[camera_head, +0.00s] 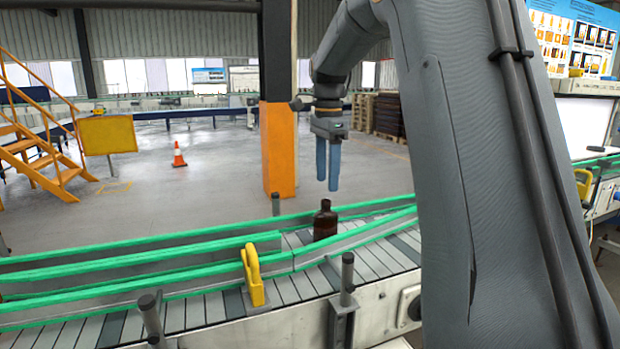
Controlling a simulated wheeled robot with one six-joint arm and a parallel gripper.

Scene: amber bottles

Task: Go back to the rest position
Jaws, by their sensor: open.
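My gripper (328,186) points straight down with its two blue fingers apart and nothing between them. It hangs above the conveyor, a little higher than an amber bottle (325,222). The dark brown bottle stands upright on the conveyor belt (375,262) between green guide rails. In the picture the fingertips sit just above the bottle's neck, with a small gap showing. How far apart they are in depth I cannot tell. My arm fills the right part of the view and hides part of the conveyor.
Green guide rails (140,258) run along the conveyor. A yellow clamp (252,275) stands on the near rail, beside dark posts (347,279). Behind are an orange and black column (280,150), a traffic cone (179,155) and yellow stairs (45,165). The floor between is open.

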